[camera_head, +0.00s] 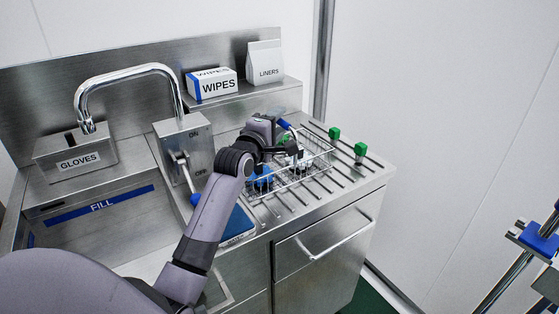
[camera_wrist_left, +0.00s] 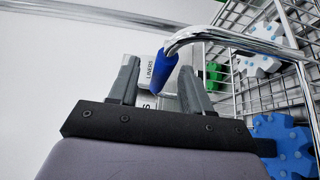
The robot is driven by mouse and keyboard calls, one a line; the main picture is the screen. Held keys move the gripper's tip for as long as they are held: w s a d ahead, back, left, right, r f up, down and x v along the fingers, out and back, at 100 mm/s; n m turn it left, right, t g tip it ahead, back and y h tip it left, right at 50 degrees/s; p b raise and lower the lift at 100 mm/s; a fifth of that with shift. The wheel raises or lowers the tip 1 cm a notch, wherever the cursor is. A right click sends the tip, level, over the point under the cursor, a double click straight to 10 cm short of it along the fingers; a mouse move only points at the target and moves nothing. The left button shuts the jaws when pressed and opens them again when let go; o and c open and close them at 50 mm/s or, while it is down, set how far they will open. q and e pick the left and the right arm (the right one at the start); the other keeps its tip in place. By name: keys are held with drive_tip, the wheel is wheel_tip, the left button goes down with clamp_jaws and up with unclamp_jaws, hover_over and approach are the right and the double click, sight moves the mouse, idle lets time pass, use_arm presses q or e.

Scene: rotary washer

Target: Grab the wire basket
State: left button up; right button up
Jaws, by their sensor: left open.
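The wire basket (camera_head: 318,158) sits on the ribbed steel drainboard, with blue and white toothed parts in it. Its wires (camera_wrist_left: 238,62) fill the right of the left wrist view. A bent metal handle rises from it and ends in a blue grip (camera_head: 284,124). My left gripper (camera_head: 276,131) is over the basket's far left side, its fingers mostly hidden in the head view. In the left wrist view the jaws (camera_wrist_left: 157,68) are open, and the blue grip (camera_wrist_left: 165,72) shows between the fingers; contact cannot be told. My right gripper is not in view.
A steel control box (camera_head: 184,145) with a lever stands left of the arm, beside the faucet (camera_head: 125,70) and sink. Wipes (camera_head: 211,84) and liners (camera_head: 264,62) sit on the back shelf. The drainboard's front right is clear.

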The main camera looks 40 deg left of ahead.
use_arm(q)
drive_tip(key=shift+w+a, duration=0.15)
drive_tip(key=shift+w, duration=0.55)
clamp_jaws()
drive_tip(key=shift+r, duration=0.1)
drive_tip(key=shift+r, duration=0.1)
